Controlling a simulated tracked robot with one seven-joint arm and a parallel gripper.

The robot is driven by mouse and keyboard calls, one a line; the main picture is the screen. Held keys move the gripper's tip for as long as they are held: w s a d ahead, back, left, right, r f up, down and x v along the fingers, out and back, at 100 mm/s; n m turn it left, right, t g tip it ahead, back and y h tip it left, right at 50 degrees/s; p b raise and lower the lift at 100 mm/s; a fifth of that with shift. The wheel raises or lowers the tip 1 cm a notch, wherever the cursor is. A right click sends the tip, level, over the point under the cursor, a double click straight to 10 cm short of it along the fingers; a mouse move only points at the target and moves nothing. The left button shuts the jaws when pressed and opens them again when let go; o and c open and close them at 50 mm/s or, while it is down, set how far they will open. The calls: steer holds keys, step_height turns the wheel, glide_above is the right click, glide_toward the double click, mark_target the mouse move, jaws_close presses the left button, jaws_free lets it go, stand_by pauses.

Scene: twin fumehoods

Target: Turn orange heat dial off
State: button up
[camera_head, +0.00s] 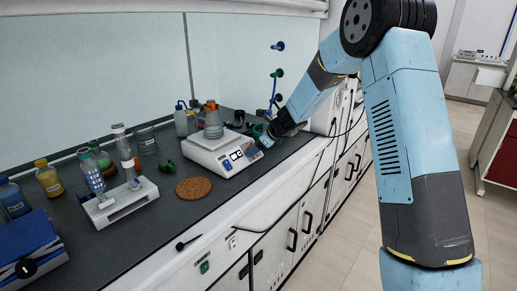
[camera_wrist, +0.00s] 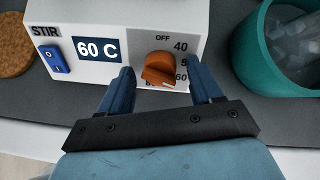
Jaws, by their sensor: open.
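The orange heat dial (camera_wrist: 158,68) is on the front panel of the white hotplate stirrer (camera_wrist: 110,18), which also shows in the head view (camera_head: 213,157). OFF is printed above the dial, with 40 and 60 to its right; other marks are partly hidden. I cannot tell exactly where the dial points. The display (camera_wrist: 97,49) reads 60 C. My gripper (camera_wrist: 161,76) is open, with one blue finger on each side of the dial. I cannot tell whether either finger touches it. In the head view my gripper (camera_head: 267,138) is at the hotplate's front right, and the dial is not clear.
A blue STIR switch (camera_wrist: 54,59) is left of the display. A teal container (camera_wrist: 250,62) stands close to the right. A flask (camera_head: 213,126) is on the hotplate, a cork mat (camera_head: 193,188) lies to its left, and a tube rack (camera_head: 120,204) stands farther left.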

steer(key=v, duration=1.3)
steer(key=shift+d, duration=0.2)
steer(key=shift+s+r, duration=0.1)
steer(key=shift+s, duration=0.05)
